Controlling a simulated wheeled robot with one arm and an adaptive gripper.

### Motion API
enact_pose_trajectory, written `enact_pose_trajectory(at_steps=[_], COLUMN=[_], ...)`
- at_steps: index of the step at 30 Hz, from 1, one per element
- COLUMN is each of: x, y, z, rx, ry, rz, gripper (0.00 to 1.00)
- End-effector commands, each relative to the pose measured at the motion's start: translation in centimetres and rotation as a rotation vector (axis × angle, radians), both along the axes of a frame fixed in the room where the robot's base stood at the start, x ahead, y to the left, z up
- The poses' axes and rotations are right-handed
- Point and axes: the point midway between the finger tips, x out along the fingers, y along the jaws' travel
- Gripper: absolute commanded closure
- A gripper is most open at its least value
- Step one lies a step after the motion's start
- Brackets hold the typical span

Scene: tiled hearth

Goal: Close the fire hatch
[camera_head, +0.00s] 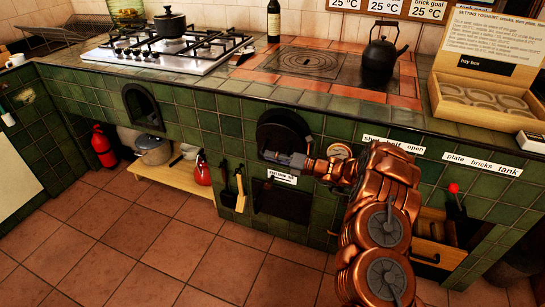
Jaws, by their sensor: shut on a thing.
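The fire hatch (281,131) is a dark, rounded metal door and frame in the green tiled front of the hearth, below the hob plate. How far open it stands is hard to tell in its dark interior. My gripper (272,156) is at the lower edge of the fire hatch, reaching in from the right. It is shut on a part of the hatch, but the small fingers hide exactly which part.
A lower dark door (280,203) with a label sits under my gripper. Tools (234,190) hang to the left, beside a low wooden shelf (172,178) with pots. A black kettle (379,55) stands above on the hearth top. The tiled floor in front is clear.

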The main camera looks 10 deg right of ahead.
Motion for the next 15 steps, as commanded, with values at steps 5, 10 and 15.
enact_pose_trajectory(at_steps=[5,10,15], x=[0.01,0.02,0.02], y=[0.06,-0.04,-0.09], z=[0.03,0.01,0.01], rx=[0.000,0.000,0.000], ry=[0.000,0.000,0.000], rz=[0.000,-0.001,-0.001], gripper=[0.77,0.59,0.59])
